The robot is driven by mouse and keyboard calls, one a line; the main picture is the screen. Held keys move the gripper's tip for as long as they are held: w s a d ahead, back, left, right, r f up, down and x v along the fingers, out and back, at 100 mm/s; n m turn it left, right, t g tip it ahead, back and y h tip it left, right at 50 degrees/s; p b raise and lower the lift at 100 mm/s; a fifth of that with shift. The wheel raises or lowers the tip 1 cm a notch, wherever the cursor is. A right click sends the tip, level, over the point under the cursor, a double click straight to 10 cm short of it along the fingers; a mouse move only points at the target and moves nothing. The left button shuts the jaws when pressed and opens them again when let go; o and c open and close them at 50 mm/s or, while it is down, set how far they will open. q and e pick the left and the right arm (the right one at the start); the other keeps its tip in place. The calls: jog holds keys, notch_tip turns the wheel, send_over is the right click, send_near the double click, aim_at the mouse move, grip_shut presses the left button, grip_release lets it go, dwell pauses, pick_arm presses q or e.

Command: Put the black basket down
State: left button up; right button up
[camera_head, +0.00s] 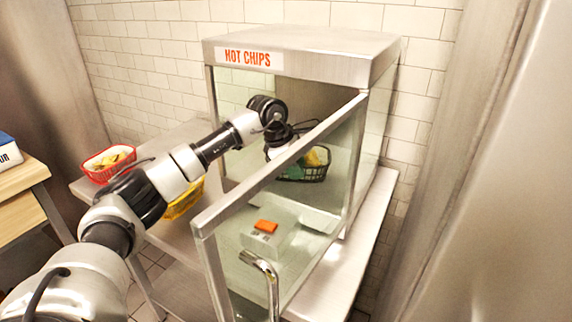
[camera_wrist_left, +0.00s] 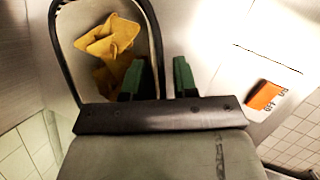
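The black basket (camera_head: 303,174), with yellow pieces in it, stands upright inside the glass cabinet labelled HOT CHIPS (camera_head: 300,52). In the left wrist view the basket's black rim (camera_wrist_left: 57,45) shows at the upper left. My left gripper (camera_head: 290,165) is inside the cabinet at the basket's near left side. Its green fingers (camera_wrist_left: 159,78) are apart, one inside the basket and one outside, with the rim running between them. I see a gap beside the rim. The basket's underside is hidden. My right gripper is not in view.
The cabinet's glass door (camera_head: 290,185) stands open toward me, with a metal handle (camera_head: 262,275). An orange switch (camera_head: 265,226) shows through it. A red basket (camera_head: 108,163) and a yellow basket (camera_head: 185,200) stand on the steel counter (camera_head: 350,265) left of the cabinet.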

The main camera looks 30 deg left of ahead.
pick_arm(q)
jog(key=s+a+r+b, duration=0.3)
jog(key=s+a+r, duration=0.1)
jog(key=s+a, duration=0.5)
jog(key=shift+s+a+r+b, duration=0.2)
jog(key=shift+s+r+b, duration=0.15)
jog(key=shift+s, duration=0.45)
jog(key=shift+c, duration=0.3)
dwell(0.3)
